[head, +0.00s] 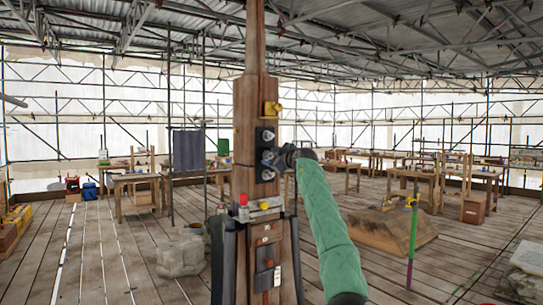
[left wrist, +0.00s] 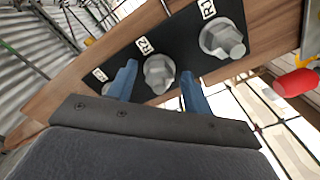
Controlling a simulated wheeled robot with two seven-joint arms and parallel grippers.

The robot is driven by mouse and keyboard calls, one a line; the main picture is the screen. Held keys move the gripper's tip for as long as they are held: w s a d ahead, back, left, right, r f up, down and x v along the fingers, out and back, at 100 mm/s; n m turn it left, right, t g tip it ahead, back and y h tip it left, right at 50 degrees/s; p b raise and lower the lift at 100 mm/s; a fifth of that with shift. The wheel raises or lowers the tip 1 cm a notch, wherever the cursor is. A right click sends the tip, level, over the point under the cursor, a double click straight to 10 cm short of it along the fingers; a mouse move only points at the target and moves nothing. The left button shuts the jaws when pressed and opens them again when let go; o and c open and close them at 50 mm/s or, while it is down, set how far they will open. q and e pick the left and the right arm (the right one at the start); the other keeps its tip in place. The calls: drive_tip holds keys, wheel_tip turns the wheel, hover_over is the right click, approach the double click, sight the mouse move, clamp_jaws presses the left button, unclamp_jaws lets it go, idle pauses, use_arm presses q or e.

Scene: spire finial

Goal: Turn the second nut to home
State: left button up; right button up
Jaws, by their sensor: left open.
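A black plate (head: 260,147) with a column of grey hex nuts is fixed to the wooden post (head: 245,115). In the left wrist view the nut by the R2 label (left wrist: 159,74) sits between the two blue fingers of my left gripper (left wrist: 158,71). The fingers are open, with a gap visible on each side of the nut. The nut by the R1 label (left wrist: 222,40) is to the right; another nut at the left is partly hidden by a finger. In the head view my left gripper (head: 279,160) is at the plate and hides part of it. My right gripper is not in view.
A yellow fitting (head: 272,108) sits above the plate. A red knob (head: 243,199) and a metal bracket (head: 265,208) are below it. Workbenches, a stone block (head: 180,256) and a green and purple pole (head: 412,240) stand around; open plank floor lies between them.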

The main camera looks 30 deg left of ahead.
use_arm(q)
drive_tip(key=c, duration=0.9)
drive_tip(key=shift+c, duration=0.3)
